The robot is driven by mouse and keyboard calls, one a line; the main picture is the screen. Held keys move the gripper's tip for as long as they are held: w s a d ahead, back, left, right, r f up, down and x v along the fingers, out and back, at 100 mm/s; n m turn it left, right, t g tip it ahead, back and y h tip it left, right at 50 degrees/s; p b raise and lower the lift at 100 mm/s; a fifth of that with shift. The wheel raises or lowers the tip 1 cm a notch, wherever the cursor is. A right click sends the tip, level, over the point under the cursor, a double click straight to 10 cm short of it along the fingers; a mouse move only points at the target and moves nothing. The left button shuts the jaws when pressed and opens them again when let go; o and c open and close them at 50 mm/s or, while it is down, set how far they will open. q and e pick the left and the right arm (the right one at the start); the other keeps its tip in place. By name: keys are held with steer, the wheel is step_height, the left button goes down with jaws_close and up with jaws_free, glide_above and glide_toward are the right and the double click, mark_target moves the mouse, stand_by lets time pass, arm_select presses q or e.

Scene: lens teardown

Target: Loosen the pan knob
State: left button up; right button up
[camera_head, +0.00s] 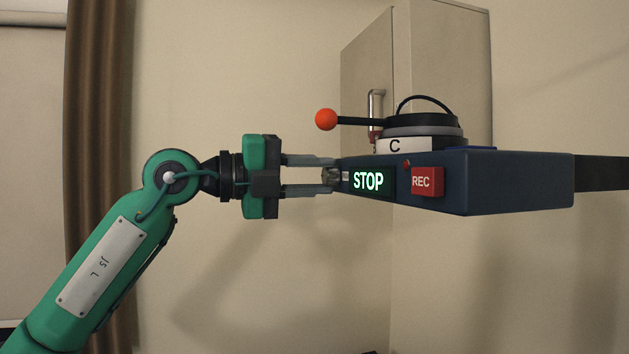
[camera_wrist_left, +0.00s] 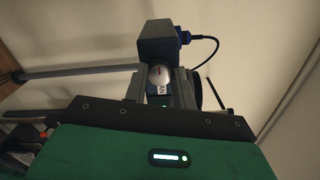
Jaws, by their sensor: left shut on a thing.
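The camera head is a dark blue box (camera_head: 510,185) with a green-lit STOP display (camera_head: 369,181) and a red REC button (camera_head: 427,182). A small metallic knob (camera_head: 331,176), seemingly the pan knob, sticks out of its left end. My left gripper (camera_head: 328,177) reaches it level from the left, and its two fingers are shut on the knob. In the left wrist view the silver knob (camera_wrist_left: 160,74) sits between the two fingers, with a small white label below it. My right gripper is in neither view.
A black lens-like ring stack (camera_head: 420,127) marked C sits on top of the box, with a lever ending in an orange ball (camera_head: 326,119) pointing left above my gripper. A beige cabinet (camera_head: 440,70) stands behind. A dark bar (camera_head: 602,172) leaves the box to the right.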

arm_select(q)
steer(key=shift+a+r, duration=0.1)
steer(key=shift+r, duration=0.05)
steer(key=o, duration=1)
steer(key=shift+s+a+f+b, duration=0.1)
steer(key=shift+a+f+b, duration=0.15)
steer(key=shift+a+b, duration=0.15)
steer(key=b+v, duration=0.4)
steer(key=v, duration=0.9)
steer(key=shift+r, duration=0.2)
